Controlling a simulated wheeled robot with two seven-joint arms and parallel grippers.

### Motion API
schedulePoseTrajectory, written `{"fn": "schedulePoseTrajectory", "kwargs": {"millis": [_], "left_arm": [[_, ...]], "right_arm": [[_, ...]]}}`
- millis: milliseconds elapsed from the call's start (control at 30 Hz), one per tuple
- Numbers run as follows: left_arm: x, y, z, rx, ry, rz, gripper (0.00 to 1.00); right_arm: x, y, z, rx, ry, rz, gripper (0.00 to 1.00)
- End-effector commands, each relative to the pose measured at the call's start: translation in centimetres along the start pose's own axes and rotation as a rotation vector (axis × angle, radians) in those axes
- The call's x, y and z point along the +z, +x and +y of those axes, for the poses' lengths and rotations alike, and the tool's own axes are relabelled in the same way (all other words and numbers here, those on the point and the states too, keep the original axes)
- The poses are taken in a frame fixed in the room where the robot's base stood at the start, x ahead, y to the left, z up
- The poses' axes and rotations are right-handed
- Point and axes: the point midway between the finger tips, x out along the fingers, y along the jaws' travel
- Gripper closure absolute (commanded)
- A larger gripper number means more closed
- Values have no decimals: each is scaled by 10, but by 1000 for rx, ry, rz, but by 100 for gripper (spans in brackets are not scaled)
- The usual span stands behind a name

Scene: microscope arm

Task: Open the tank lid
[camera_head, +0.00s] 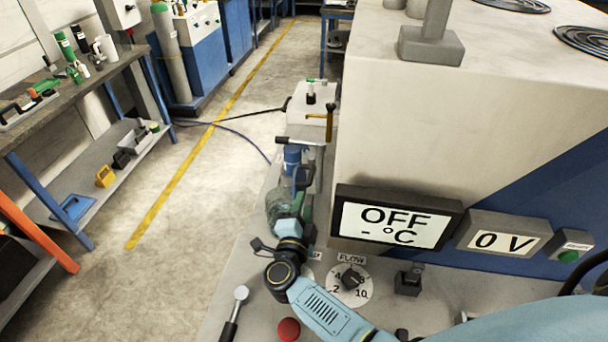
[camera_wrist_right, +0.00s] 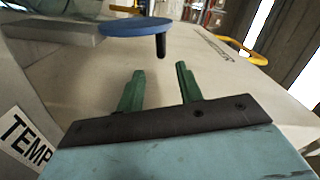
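My right gripper (camera_wrist_right: 160,70) is open in the right wrist view. Its two green fingers stand apart with nothing between them, over a pale surface. Beyond the fingertips is a blue disc (camera_wrist_right: 138,29) with a short black peg on its near side. In the head view my right arm reaches forward along the left side of the big cream machine, and its hand is partly hidden by the arm. A pale box-like tank (camera_head: 311,117) with a bar handle stands ahead of it. I cannot tell the lid's edge or whether it is raised. My left gripper is out of view.
The cream machine (camera_head: 460,120) blocks the right, with an OFF display (camera_head: 394,221) and a flow dial (camera_head: 351,280) at its front. A yellow handle (camera_wrist_right: 246,50) shows in the wrist view. Open floor lies left, before a workbench (camera_head: 75,95).

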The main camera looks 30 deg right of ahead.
Motion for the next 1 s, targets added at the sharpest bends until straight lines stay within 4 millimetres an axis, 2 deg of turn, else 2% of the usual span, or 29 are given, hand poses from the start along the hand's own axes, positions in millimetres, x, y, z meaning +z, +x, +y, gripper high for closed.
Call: {"fn": "schedulePoseTrajectory", "kwargs": {"millis": [300, 500, 700, 967, 1000], "left_arm": [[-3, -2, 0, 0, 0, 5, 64], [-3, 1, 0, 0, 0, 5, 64], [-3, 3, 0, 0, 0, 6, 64], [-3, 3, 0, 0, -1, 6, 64], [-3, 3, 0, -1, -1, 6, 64]], "right_arm": [[0, 64, -4, -5, -1, 0, 64], [2, 95, -3, -3, 1, -3, 64], [2, 108, -3, -2, 2, -4, 64], [2, 109, -3, -1, 3, -4, 64], [2, 109, -3, -1, 3, -4, 67]]}}
